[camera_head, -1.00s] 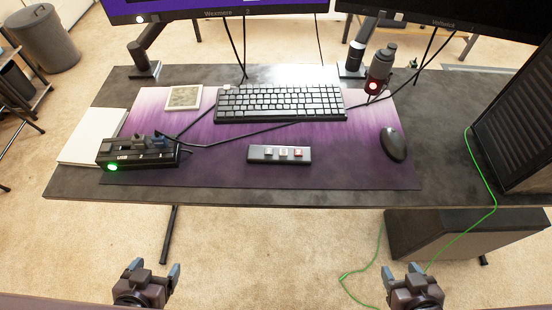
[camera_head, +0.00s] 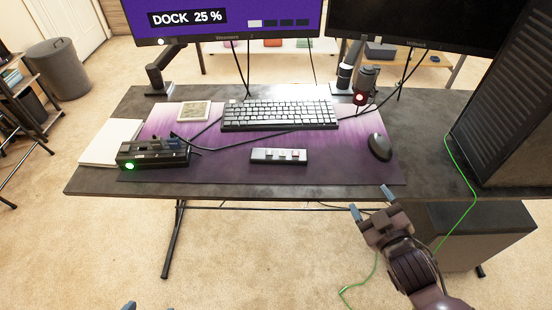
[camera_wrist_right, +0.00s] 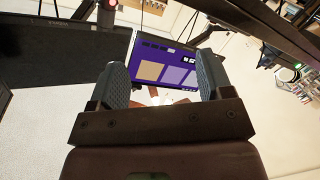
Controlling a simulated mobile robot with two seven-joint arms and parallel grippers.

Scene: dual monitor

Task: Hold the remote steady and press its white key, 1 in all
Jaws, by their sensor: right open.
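The remote (camera_head: 279,156) is a dark grey bar lying flat on the purple desk mat (camera_head: 225,172), near the front of the desk. A short row of small pale and reddish keys runs along its top; I cannot tell clearly which one is white. My right gripper (camera_head: 371,202) is open and empty, in front of the desk's front edge, to the right of the remote and apart from it. Its two fingers also show spread in the right wrist view (camera_wrist_right: 162,85), with no remote between them.
A black dock with a green light (camera_head: 153,154) stands left of the remote. The keyboard (camera_head: 280,115) and its cable lie behind it, the mouse (camera_head: 380,147) to its right. A microphone (camera_head: 366,85) and two monitors stand at the back. The mat around the remote is clear.

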